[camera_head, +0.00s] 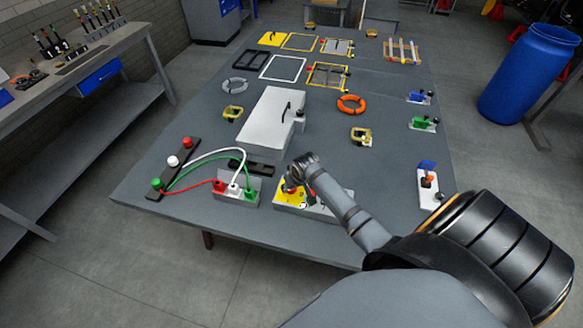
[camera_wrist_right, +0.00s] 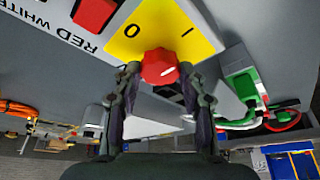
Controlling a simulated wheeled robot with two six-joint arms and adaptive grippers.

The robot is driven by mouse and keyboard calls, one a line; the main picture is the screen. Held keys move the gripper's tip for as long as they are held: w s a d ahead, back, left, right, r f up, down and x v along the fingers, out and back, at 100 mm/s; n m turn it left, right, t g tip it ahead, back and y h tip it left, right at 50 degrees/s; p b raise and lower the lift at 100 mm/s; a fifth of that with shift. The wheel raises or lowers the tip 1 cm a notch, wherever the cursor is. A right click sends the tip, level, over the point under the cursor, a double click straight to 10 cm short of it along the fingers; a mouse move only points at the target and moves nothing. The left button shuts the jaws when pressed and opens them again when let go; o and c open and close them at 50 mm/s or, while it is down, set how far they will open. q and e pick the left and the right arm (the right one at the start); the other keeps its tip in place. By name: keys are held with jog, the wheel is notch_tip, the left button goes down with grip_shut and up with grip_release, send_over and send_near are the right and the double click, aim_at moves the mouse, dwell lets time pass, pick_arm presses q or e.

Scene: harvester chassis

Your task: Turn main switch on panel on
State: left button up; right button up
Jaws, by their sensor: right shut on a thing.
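The main switch is a red knob (camera_wrist_right: 159,68) on a yellow plate (camera_wrist_right: 165,27) marked "0" and "I" in the right wrist view. The plate is part of the panel (camera_head: 325,209) at the table's front edge in the head view, where its yellow part (camera_head: 291,196) shows beside my gripper. My right gripper (camera_head: 291,185) is at the knob. Its two fingers, seen in the wrist view (camera_wrist_right: 160,80), are shut on the knob from both sides. Which mark the knob points to, I cannot tell. My left gripper is not in view.
Left of the panel is a grey box (camera_head: 237,200) with red, white and green plugs; cables run to a black strip (camera_head: 177,172). A white box (camera_head: 270,118) stands behind. A red square button (camera_wrist_right: 93,14) and "RED WHITE" lettering are near the yellow plate.

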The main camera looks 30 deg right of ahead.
jog(key=o, duration=1.2)
jog(key=shift+c, duration=0.2)
jog(key=v, duration=1.2)
